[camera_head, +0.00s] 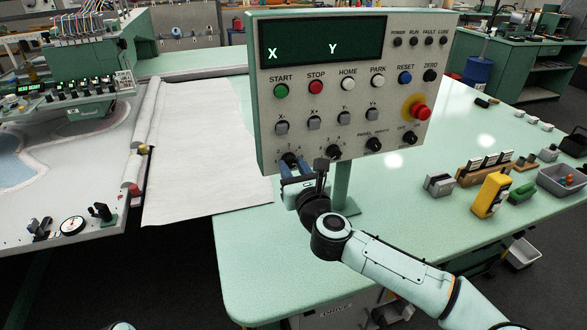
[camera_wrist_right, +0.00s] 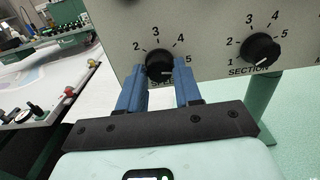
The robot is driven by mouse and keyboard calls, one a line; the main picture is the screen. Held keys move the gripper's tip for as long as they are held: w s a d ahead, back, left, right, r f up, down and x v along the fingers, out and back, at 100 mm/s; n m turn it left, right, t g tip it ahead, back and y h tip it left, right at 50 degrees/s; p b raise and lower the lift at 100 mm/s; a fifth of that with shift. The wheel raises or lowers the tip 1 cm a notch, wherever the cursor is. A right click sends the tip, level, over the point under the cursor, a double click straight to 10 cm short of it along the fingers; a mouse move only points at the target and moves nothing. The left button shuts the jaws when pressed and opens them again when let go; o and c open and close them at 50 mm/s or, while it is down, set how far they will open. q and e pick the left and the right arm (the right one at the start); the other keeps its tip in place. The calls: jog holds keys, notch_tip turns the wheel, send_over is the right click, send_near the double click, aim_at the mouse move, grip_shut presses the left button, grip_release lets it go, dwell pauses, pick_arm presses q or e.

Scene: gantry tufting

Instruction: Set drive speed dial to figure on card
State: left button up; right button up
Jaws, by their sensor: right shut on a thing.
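The control panel (camera_head: 262,110) stands upright above the green table. The drive speed dial (camera_head: 290,159) is the left black knob in its bottom row; it also shows in the right wrist view (camera_wrist_right: 159,64), with figures 2 to 5 around it. Its label is partly hidden by my fingers. Its white mark lies on the lower right of the knob, towards the 5 side. My right gripper (camera_wrist_right: 160,84) is shut on this dial, one blue finger on each side; it also shows in the head view (camera_head: 296,172). My left gripper is out of view. No readable figure card shows.
A red stop button (camera_head: 420,112) projects from the panel. A yellow device (camera_head: 490,195) and a wooden rack (camera_head: 470,172) stand on the table at right. The table's front is clear.

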jog(key=shift+n, duration=0.3)
jog(key=n, duration=0.4)
jog(key=shift+n, duration=0.4)
jog(key=n, duration=0.4)
jog(key=shift+r, duration=0.1)
jog(key=n, duration=0.6)
jog(key=shift+r+n, duration=0.1)
jog(key=shift+n, duration=0.3)
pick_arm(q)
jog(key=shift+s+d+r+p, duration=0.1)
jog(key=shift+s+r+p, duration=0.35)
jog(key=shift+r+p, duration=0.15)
pick_arm(e)
jog(key=shift+d+n, duration=0.1)
jog(key=shift+n, duration=1.7)
